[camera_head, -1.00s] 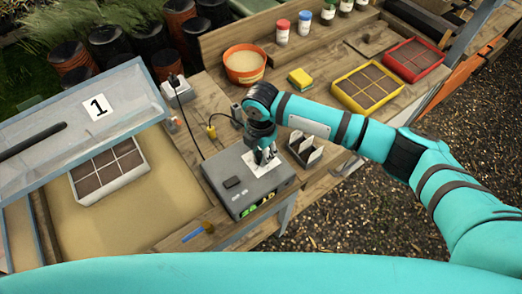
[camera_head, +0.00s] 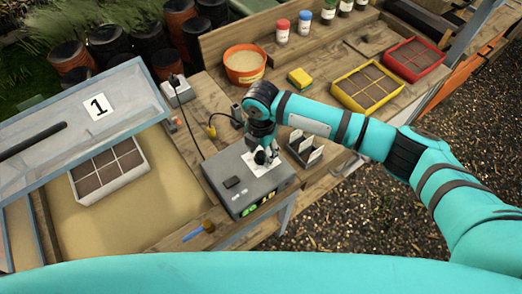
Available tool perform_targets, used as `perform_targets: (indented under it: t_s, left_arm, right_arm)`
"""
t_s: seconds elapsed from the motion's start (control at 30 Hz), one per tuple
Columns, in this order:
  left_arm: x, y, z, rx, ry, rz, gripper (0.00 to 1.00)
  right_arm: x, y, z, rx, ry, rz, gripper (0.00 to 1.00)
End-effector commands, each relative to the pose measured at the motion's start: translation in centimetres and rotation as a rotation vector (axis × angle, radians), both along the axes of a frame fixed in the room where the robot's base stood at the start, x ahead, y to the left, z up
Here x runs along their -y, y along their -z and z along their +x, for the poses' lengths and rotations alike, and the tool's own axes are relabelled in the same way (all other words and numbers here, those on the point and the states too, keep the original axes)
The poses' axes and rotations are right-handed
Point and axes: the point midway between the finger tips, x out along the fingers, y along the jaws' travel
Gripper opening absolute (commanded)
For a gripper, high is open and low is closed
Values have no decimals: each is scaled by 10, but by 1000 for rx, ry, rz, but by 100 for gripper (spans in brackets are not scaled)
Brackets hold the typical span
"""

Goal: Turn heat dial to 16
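A grey control box (camera_head: 225,170) stands on the wooden bench, with a dark block on its top and lit green displays (camera_head: 262,203) on its front. A white paper plate (camera_head: 250,168) with markings too small to read lies on its top. My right gripper (camera_head: 265,158) points down at this white plate. Its dark fingers are close to or touching the top of the box. The heat dial is not clearly visible; the gripper covers the middle of the plate. I cannot tell whether the fingers are shut on a dial. My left gripper is not in view.
A small dark tray with white cards (camera_head: 304,150) stands right beside the box. A tilted glazed lid marked 1 (camera_head: 60,120) is at left above a seed tray (camera_head: 110,170). An orange pot (camera_head: 244,65) and yellow sponge (camera_head: 300,78) stand behind.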

Motion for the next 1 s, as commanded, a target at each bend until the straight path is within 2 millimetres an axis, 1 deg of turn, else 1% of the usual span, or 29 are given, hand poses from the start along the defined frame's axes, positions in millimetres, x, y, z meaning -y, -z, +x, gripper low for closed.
perform_targets:
  t_s: [0.27,0.37,0.47,0.8,0.9,1.0]
  left_arm:
    - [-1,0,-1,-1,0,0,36]
    - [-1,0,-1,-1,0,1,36]
    - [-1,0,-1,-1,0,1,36]
    - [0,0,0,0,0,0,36]
    - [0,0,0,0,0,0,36]
    - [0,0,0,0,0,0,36]
  right_arm:
    - [0,1,-1,-2,0,-1,53]
    - [0,-4,0,-2,0,-1,53]
    - [0,-17,0,1,-1,1,53]
    - [0,-88,0,2,0,1,53]
    - [0,-103,0,1,-1,1,53]
    - [0,-113,0,0,0,0,53]
